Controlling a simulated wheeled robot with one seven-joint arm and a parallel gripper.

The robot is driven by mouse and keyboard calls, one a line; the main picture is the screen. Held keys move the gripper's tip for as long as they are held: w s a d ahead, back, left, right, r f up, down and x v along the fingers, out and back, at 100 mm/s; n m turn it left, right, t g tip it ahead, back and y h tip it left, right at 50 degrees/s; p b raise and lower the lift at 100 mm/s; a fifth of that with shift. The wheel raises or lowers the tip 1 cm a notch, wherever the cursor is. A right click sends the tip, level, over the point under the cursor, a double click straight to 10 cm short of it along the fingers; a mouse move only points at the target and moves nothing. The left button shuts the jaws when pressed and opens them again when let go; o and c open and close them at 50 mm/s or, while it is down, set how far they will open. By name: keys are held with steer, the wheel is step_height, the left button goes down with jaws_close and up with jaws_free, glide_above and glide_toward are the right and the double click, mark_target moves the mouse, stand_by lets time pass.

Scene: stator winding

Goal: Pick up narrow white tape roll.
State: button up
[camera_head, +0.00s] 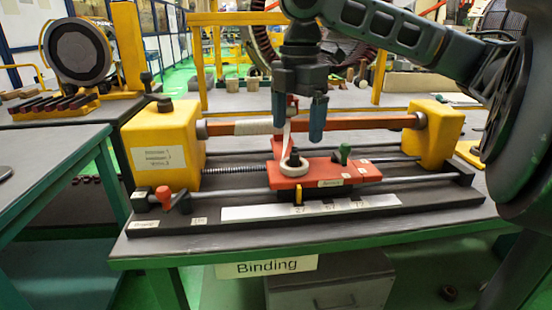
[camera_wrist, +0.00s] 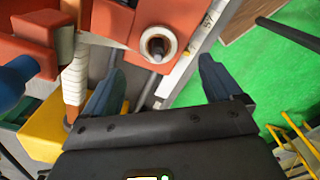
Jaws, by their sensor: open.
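The narrow white tape roll (camera_head: 293,168) sits around a dark post on the red carriage (camera_head: 345,171). A white strip of tape runs up from it towards the copper-coloured bar (camera_head: 365,122). In the wrist view the roll (camera_wrist: 170,34) shows as a pale ring around the post, ahead of and between my fingertips. My gripper (camera_head: 298,122) is open and empty, pointing down above the roll and in front of part of the bar. Its two blue fingers also show spread apart in the wrist view (camera_wrist: 160,82). They appear clear of the roll.
Yellow end blocks (camera_head: 163,150) (camera_head: 436,137) hold the bar across the fixture. A green knob (camera_head: 343,152) stands on the carriage right of the roll. An orange knob (camera_head: 163,194) is at the front left. A "Binding" sign (camera_head: 263,267) hangs on the table front.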

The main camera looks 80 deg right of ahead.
mark_target(295, 146)
steer(key=shift+w+d+f, duration=0.15)
steer(key=shift+w+d, duration=0.05)
steer(key=shift+f, duration=0.4)
step_height(295, 146, down, 7)
steer(key=shift+a+r+b, duration=0.1)
steer(key=shift+r+b, duration=0.1)
steer(key=shift+b, duration=0.45)
steer(key=shift+s, duration=0.1)
steer(key=c, duration=1.1)
